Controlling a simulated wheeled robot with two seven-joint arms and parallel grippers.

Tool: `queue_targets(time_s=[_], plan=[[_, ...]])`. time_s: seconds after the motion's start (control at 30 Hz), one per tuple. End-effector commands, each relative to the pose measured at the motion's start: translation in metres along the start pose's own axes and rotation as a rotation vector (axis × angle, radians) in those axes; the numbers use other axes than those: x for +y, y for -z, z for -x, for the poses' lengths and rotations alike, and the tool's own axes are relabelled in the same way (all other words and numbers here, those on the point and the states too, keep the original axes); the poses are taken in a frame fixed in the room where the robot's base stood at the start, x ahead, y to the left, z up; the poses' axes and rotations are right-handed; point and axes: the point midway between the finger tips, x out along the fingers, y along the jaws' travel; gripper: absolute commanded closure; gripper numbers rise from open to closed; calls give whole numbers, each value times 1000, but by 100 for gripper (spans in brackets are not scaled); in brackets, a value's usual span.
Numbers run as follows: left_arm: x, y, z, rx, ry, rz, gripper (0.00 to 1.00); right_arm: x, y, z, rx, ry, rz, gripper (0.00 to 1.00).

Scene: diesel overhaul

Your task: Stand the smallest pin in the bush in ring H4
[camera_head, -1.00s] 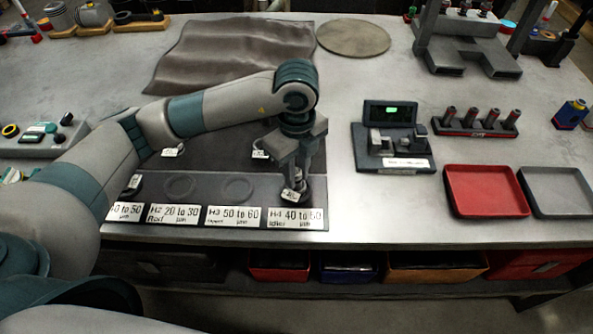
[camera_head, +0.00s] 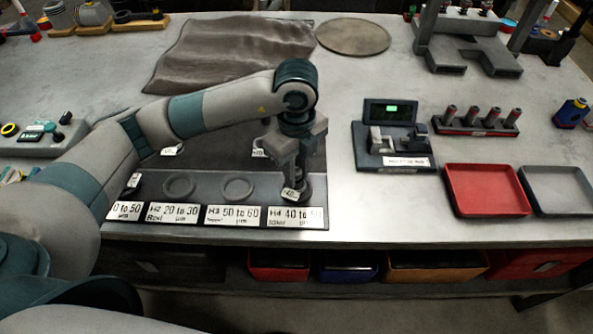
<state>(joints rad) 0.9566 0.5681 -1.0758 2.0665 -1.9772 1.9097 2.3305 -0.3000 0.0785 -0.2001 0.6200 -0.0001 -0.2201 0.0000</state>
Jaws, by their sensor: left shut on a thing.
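My left gripper (camera_head: 292,178) is over ring H4 (camera_head: 308,188), the right-most place in the row of rings, behind the label H4 (camera_head: 296,216). It is shut on a small part between its fingers, mostly hidden. A small white tag (camera_head: 290,195) shows low at the fingertips. I cannot tell whether it hangs from the held part or from a bush in the ring. The fingers hide much of the ring, so whether the held part touches or stands in a bush cannot be seen. My right gripper is not in view.
Rings H2 (camera_head: 179,186) and H3 (camera_head: 238,188) look empty. A tagged part stands at the left ring, partly behind my arm. To the right are a gauge device (camera_head: 390,140), a rack of dark pins (camera_head: 476,129), a red tray (camera_head: 486,190) and a grey tray (camera_head: 562,205).

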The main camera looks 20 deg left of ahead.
Motion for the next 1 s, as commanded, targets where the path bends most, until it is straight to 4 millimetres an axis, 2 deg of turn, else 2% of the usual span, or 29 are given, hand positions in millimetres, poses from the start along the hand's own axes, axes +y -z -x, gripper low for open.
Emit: queue_targets(time_s=[0.43,0.47,0.53,0.57,1.0], plan=[[0,0,0,0,1,0,100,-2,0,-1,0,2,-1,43],[0,0,0,0,0,0,76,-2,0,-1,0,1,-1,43],[0,0,0,0,0,0,60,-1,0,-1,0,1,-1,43],[0,0,0,0,0,0,57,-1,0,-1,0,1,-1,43],[0,0,4,0,0,0,57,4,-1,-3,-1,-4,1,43]])
